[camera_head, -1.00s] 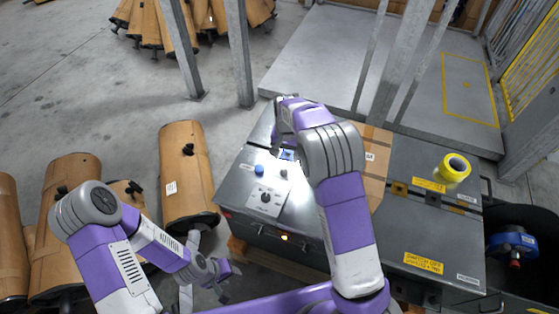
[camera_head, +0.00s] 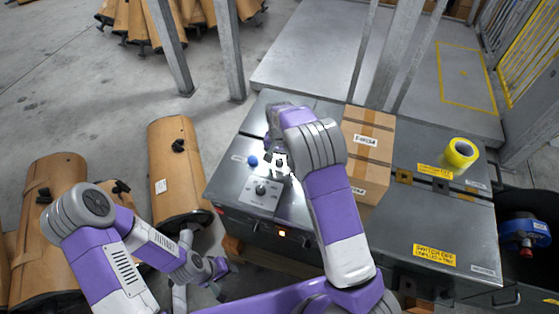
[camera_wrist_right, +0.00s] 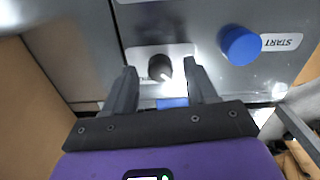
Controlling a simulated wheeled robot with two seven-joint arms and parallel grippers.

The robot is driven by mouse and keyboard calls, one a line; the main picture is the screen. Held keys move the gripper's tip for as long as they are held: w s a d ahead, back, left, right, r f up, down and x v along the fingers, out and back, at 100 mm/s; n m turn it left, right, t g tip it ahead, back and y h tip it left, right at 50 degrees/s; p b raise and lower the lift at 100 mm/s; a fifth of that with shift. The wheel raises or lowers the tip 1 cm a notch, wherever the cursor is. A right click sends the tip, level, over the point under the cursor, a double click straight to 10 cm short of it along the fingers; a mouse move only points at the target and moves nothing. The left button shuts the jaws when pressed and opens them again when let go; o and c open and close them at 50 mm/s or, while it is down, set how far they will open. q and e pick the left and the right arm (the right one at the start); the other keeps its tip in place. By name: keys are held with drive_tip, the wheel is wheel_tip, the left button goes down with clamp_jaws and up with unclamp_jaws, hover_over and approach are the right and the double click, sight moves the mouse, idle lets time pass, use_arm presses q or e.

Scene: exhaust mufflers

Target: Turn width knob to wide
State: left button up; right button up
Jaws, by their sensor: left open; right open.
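A grey machine with a control panel (camera_head: 230,187) stands before me. In the right wrist view a black knob (camera_wrist_right: 160,67) with a white pointer sits on a pale plate, between and just beyond the fingertips of my open right gripper (camera_wrist_right: 161,80). I see no grip on it. In the head view my right gripper (camera_head: 281,166) hides this spot. The knob labels are too small to read. My left gripper (camera_head: 222,272) is open and empty, low beside the machine.
A blue button (camera_head: 252,160), labelled START in the right wrist view (camera_wrist_right: 240,45), is close beside my right gripper.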

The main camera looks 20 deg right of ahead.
drive_tip(key=shift+f, duration=0.3)
drive_tip(key=c, duration=1.1)
drive_tip(key=shift+o, duration=0.2)
drive_tip(key=shift+r+m+p, duration=0.2)
drive_tip(key=shift+m+p, duration=1.55)
drive_tip(key=shift+m, duration=0.05)
drive_tip(key=m+p, duration=0.3)
drive_tip(key=m, duration=0.1)
drive_tip(key=shift+m, duration=0.3)
drive_tip(key=m+p, duration=0.2)
drive_tip(key=m, duration=0.2)
drive_tip(key=shift+m, duration=0.3)
drive_tip(key=m+p, duration=0.1)
drive_tip(key=m, duration=0.3)
drive_tip(key=shift+f+m+p, duration=0.1)
drive_tip(key=shift+m+p, duration=0.25)
drive_tip(key=shift+m, duration=0.35)
